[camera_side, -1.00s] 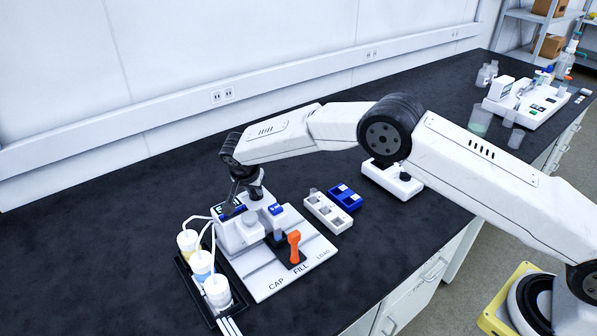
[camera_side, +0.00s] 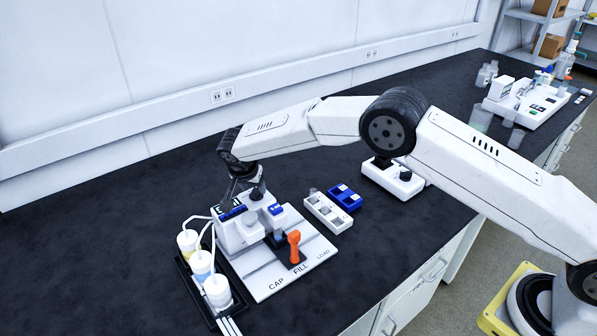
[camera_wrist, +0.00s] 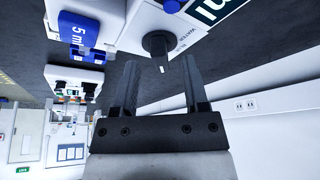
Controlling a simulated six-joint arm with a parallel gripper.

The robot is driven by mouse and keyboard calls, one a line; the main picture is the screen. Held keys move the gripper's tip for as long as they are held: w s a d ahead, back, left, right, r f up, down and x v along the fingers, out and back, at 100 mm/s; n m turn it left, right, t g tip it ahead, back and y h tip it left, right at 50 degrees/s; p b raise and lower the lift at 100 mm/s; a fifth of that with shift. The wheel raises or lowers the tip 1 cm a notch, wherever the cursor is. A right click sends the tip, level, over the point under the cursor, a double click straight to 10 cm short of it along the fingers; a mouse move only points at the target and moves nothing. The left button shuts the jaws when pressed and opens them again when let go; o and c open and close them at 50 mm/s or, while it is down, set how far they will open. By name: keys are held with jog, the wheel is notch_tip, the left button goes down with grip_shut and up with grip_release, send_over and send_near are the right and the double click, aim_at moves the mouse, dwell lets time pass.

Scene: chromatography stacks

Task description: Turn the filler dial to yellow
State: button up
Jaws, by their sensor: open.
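The white filler (camera_side: 236,236) stands on the bench at the lower left of the side view. In the wrist view its black dial (camera_wrist: 155,44) has a white pointer mark toward the bottom of the picture. My gripper (camera_wrist: 160,63) is open, with its two dark fingers pointing at the dial, one to either side in the picture. The dial appears just beyond the fingertips; contact cannot be told. In the side view my gripper (camera_side: 241,190) is low over the filler top.
An orange lever (camera_side: 294,247) stands on the filler's front plate. A blue "5 ml" part (camera_wrist: 79,30) is left of the dial in the wrist view.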

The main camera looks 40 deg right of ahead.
aim_at(254, 206)
jog(key=v, duration=0.6)
jog(key=shift+r, duration=0.2)
jog(key=shift+s, duration=0.1)
jog(key=s+d+r+n+y, duration=0.35)
jog(key=s+d+n, duration=0.25)
jog(key=s+d, duration=0.7)
jog(key=s+d+n, duration=0.2)
jog(key=s, duration=0.7)
jog(key=s+d+n, duration=0.2)
jog(key=s, duration=0.8)
jog(key=shift+d, duration=0.3)
jog(key=shift+f, duration=0.1)
